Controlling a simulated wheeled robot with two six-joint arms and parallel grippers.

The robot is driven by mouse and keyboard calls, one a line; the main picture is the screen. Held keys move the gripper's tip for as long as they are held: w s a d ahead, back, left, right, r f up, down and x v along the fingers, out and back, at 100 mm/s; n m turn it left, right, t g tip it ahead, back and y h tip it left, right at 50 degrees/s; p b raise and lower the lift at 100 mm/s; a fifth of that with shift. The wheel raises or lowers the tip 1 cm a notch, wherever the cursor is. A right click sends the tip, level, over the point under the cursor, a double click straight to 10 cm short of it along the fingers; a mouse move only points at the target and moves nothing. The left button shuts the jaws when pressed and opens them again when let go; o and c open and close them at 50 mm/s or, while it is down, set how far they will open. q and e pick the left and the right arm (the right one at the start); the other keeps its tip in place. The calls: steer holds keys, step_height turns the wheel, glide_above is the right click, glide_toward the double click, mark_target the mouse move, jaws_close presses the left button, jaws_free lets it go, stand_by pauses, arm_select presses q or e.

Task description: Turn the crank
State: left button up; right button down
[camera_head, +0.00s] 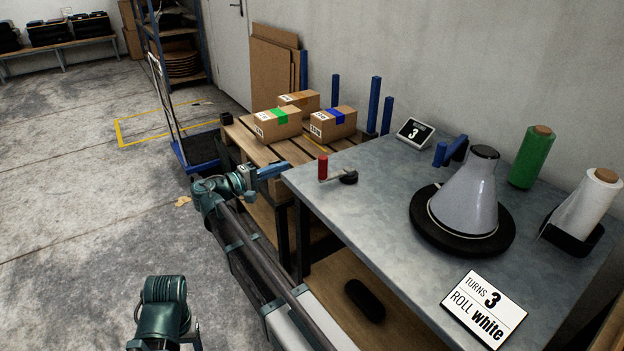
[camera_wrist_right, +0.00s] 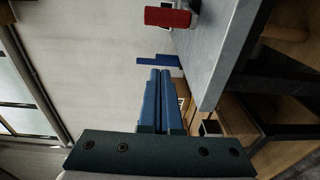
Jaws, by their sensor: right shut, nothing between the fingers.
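The crank has an upright red handle (camera_head: 322,167) on a dark arm that runs to a black hub (camera_head: 349,177) at the grey table's left end. The red handle also shows at the top of the right wrist view (camera_wrist_right: 168,17). My right gripper (camera_head: 287,166) is shut and empty, its blue fingers left of the handle and apart from it, by the table's edge. The closed fingers also show in the right wrist view (camera_wrist_right: 160,75). My left gripper's fingers are not visible. A small display (camera_head: 414,132) shows 3. A card (camera_head: 484,310) reads "TURNS 3 ROLL white".
On the grey table (camera_head: 390,215) stand a grey cone on a black round base (camera_head: 468,200), a green roll (camera_head: 531,157) and a white roll (camera_head: 588,200). Several cardboard boxes (camera_head: 278,124) sit on a wooden slatted table behind. A blue cart (camera_head: 190,155) stands at the back left.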

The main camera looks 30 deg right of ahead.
steer(key=d, duration=0.3)
steer(key=w+d, duration=0.1)
steer(key=d, duration=0.6)
steer(key=shift+w+d, duration=0.15)
steer(key=shift+w, duration=0.2)
steer(key=s, duration=0.2)
steer(key=shift+s+a+r, duration=0.1)
steer(key=shift+s+a, duration=0.4)
steer(key=shift+s, duration=0.5)
